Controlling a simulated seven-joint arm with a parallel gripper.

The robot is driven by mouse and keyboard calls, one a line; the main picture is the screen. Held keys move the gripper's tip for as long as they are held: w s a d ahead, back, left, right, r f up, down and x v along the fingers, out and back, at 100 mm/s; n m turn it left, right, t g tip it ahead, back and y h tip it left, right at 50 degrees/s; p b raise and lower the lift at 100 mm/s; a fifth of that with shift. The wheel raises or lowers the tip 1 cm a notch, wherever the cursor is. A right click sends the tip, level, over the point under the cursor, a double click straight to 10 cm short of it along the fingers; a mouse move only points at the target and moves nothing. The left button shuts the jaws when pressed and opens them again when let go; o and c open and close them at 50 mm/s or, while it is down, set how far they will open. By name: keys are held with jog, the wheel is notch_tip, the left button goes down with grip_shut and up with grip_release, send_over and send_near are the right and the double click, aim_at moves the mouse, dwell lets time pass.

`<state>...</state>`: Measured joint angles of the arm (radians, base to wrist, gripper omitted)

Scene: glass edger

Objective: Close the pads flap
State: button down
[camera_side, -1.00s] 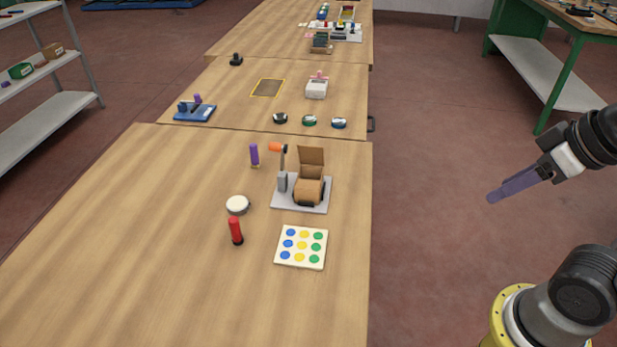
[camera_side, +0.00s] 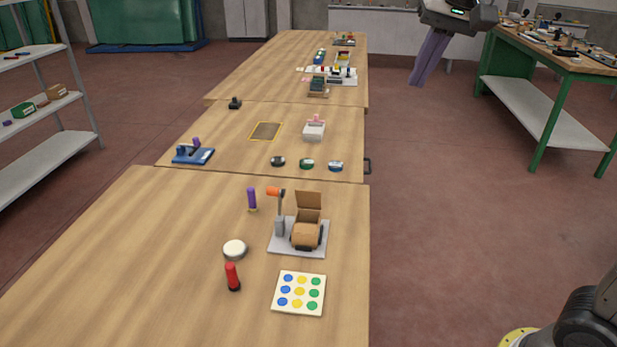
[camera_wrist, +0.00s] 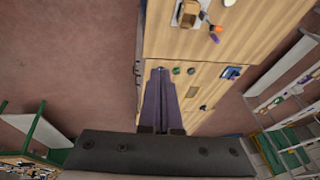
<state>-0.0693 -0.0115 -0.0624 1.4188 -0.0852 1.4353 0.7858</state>
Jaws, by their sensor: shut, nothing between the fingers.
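The pads flap is a brown panel (camera_side: 309,200) that stands raised, leaning back, above a tan rounded box (camera_side: 306,233) on a grey base plate (camera_side: 284,245). The tan box also shows at the top edge of the wrist view (camera_wrist: 188,13); the flap is not clear there. My gripper (camera_side: 416,82) is high up in the side view, beyond the table's right edge and well apart from the flap. Its long purple fingers are together and empty. In the wrist view my gripper (camera_wrist: 160,70) points up the picture, beside the table's edge.
An orange-tipped lever (camera_side: 277,195) stands on the plate left of the box. A purple marker (camera_side: 252,198), a white round puck (camera_side: 235,249), a red peg (camera_side: 232,276) and a dotted board (camera_side: 299,293) are nearby. The floor right of the table is open.

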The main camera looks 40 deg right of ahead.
jog(key=w+a+f+m, duration=0.1)
jog(key=w, duration=0.6)
jog(key=g, duration=0.2)
send_over(308, 192)
jog(key=w+d, duration=0.2)
jog(key=d, duration=0.2)
jog(key=s+a+x, duration=0.1)
jog(key=s+x, duration=0.1)
jog(key=x, duration=0.8)
jog(key=shift+g, duration=0.5)
jog(key=f, duration=0.5)
jog(key=a+f, duration=0.1)
jog(key=f, duration=0.5)
jog(key=a+f, duration=0.1)
jog(key=f, duration=0.4)
jog(key=shift+f, duration=0.15)
jog(key=shift+s+a+f, duration=0.2)
jog(key=shift+s+a, duration=0.2)
jog(key=shift+s+a+h, duration=0.1)
jog(key=shift+s+h, duration=0.05)
jog(key=shift+h, duration=0.15)
jog(key=shift+s+a+f, duration=0.1)
jog(key=shift+s+a, duration=0.05)
